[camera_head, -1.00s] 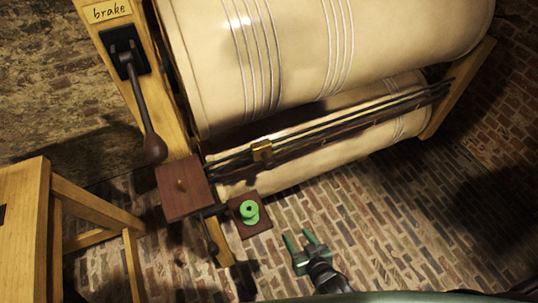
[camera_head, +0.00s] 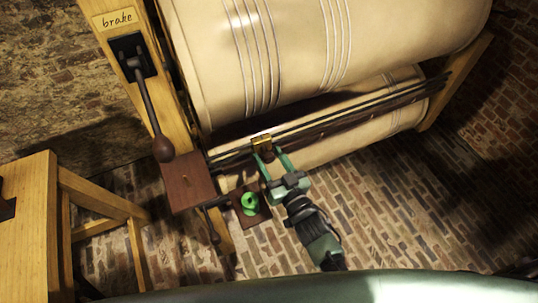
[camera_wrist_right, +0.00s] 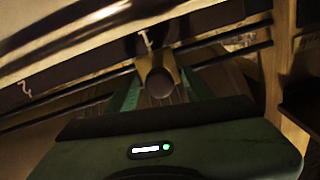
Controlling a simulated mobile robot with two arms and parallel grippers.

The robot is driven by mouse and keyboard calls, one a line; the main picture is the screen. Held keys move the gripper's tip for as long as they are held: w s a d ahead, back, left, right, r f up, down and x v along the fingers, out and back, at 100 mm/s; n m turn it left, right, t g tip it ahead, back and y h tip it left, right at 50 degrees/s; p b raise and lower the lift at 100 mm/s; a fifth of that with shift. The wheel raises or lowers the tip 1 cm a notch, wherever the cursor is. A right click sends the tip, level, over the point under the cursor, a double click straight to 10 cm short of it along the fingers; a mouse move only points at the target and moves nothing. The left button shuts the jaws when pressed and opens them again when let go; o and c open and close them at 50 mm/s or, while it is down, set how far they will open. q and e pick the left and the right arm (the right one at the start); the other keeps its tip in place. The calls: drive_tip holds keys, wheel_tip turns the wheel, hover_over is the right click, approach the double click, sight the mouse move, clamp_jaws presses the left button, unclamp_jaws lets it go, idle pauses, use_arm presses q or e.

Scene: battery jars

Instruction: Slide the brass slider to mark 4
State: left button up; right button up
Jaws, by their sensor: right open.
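The brass slider (camera_head: 262,142) sits on the dark rail (camera_head: 340,118), near its left end. My right gripper (camera_head: 270,158) is open, with its green fingers reaching up to the slider. In the right wrist view the slider's round dark knob (camera_wrist_right: 160,84) lies between the two spread fingers. I cannot tell whether either finger touches it. A white mark 1 (camera_wrist_right: 146,39) shows just above the slider, and a mark 2 (camera_wrist_right: 25,87) shows farther left. Mark 4 cannot be made out. My left gripper is not in view.
A large cream roller (camera_head: 320,50) lies behind the rail. A green spool (camera_head: 250,203) stands on a small dark plate just left of my right gripper. The brake lever (camera_head: 148,110) hangs on the left post. A wooden stool (camera_head: 30,215) stands at left.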

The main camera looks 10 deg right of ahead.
drive_tip(key=shift+w, duration=0.25)
drive_tip(key=shift+c, duration=0.3)
clamp_jaws()
idle(1.0)
